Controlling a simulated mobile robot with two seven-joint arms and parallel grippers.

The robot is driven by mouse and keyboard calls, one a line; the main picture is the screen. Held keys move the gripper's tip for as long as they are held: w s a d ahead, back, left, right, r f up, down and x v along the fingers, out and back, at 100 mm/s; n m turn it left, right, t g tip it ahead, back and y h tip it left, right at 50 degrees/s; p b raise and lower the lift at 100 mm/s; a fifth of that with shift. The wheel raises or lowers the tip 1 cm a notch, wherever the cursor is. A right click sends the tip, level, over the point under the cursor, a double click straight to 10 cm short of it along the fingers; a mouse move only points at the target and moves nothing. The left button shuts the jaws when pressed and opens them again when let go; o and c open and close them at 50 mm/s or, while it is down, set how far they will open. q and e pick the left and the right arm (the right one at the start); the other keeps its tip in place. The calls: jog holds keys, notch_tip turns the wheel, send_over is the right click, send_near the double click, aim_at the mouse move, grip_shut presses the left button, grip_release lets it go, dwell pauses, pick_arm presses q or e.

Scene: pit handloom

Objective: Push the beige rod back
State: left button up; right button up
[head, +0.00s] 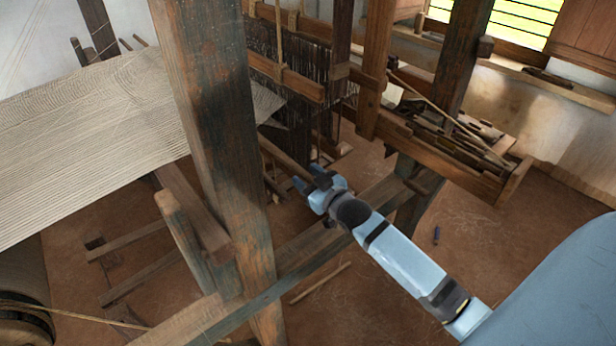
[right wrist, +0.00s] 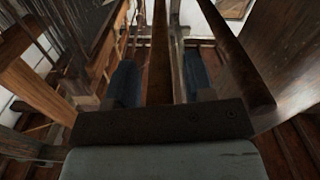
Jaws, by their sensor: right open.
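Two thin beige rods show in the head view, and I cannot tell which one the task means. One beige rod (head: 320,283) lies on the brown floor below the loom's beam. The other beige rod (head: 450,117) lies slantwise over the wooden tray at the right. My right gripper (head: 308,180) is at the picture's middle, beside the loom's lower timbers and apart from both rods. In the right wrist view its blue fingers (right wrist: 160,82) stand apart, with a brown bar seen between them. I cannot tell whether they touch that bar. My left gripper is not in view.
A thick upright post (head: 212,110) stands left of my right gripper. The wooden tray (head: 515,182) holds several sticks. Pale cloth (head: 90,135) stretches across the left.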

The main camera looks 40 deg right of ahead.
grip_shut()
jog(key=a+p, duration=0.1)
jog(key=a, duration=0.2)
jog(key=shift+s+a, duration=0.15)
jog(key=shift+a, duration=0.15)
grip_release()
jog(key=shift+a, duration=0.15)
